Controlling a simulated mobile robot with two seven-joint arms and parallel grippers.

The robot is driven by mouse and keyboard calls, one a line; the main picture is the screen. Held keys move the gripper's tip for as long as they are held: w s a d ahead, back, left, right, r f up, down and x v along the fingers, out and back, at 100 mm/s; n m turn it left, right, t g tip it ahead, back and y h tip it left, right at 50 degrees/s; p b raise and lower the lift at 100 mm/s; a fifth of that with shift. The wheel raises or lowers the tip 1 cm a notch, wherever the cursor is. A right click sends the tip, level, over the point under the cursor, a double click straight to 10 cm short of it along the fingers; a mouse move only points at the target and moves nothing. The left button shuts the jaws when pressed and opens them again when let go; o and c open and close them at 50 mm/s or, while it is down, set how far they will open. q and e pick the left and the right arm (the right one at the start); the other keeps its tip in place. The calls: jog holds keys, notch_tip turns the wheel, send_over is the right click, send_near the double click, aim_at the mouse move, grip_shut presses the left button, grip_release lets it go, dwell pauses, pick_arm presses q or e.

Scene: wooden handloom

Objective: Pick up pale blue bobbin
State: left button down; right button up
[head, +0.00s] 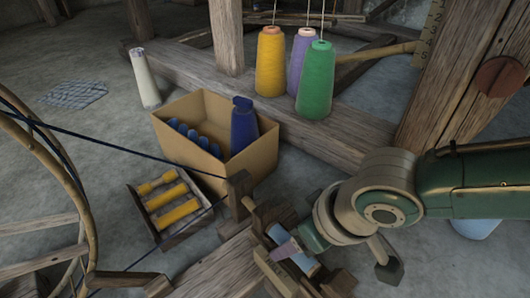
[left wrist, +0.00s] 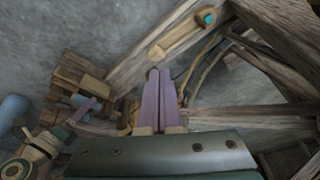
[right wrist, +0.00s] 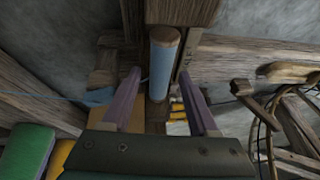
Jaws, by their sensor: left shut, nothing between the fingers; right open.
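In the right wrist view the bobbin (right wrist: 161,65) is a blue cylinder with a brown end. My right gripper (right wrist: 161,76) is open, one finger on each side of the bobbin, with gaps showing. It also shows in the head view (head: 285,250). My left gripper (left wrist: 160,76) is shut and empty in the left wrist view, away from the bobbin. It is outside the head view.
A cardboard box (head: 205,108) holds dark blue bobbins and a dark blue cone. A wooden tray (head: 180,235) holds yellow bobbins. Yellow, lilac and green cones (head: 316,85) stand on a beam. A thread crosses at left, near a curved wooden frame (head: 75,190).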

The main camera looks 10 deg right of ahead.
jog(key=shift+f, duration=0.25)
dwell(0.3)
grip_shut()
dwell(0.5)
